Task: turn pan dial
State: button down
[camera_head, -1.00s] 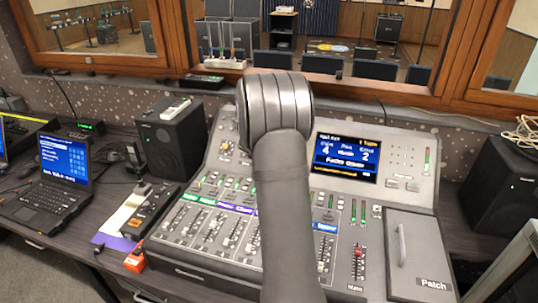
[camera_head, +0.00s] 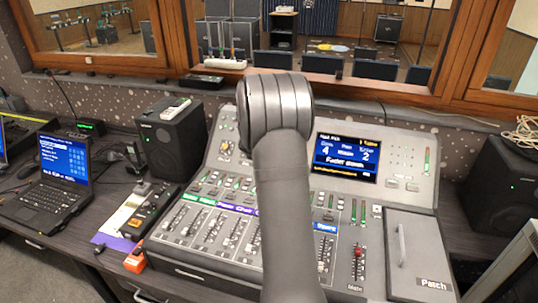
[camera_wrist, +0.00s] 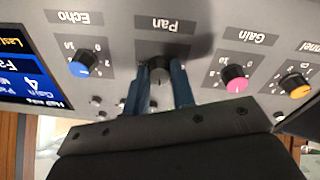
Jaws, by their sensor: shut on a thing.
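The pan dial (camera_wrist: 159,70) is a dark round knob under the label "Pan" in the wrist view, which shows the panel upside down. My gripper (camera_wrist: 160,82) has its two blue fingers on either side of this dial, shut on it. In the head view my arm covers the gripper and the dial. The mixing console (camera_head: 398,218) stands on the desk, and its screen (camera_head: 346,157) is lit.
In the wrist view a blue-capped Echo dial (camera_wrist: 82,65) is left of the pan dial. A pink-capped Gain dial (camera_wrist: 235,78) and a yellow-capped dial (camera_wrist: 297,86) are to the right. A laptop (camera_head: 62,172) and black speaker (camera_head: 172,140) stand left of the console.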

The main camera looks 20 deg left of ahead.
jog(key=n, duration=0.4)
jog(key=shift+d, duration=0.1)
jog(key=n, duration=0.5)
jog(key=shift+d+y, duration=0.1)
jog(key=shift+y, duration=0.3)
jog(key=n, duration=0.4)
jog(key=shift+w+r+n+y, duration=0.1)
jog(key=shift+n+y, duration=0.2)
jog(key=shift+n, duration=1.8)
jog(key=c, duration=1.2)
grip_release()
jog(key=v, duration=1.7)
jog(key=shift+w+r, duration=0.15)
jog(key=shift+r, duration=0.25)
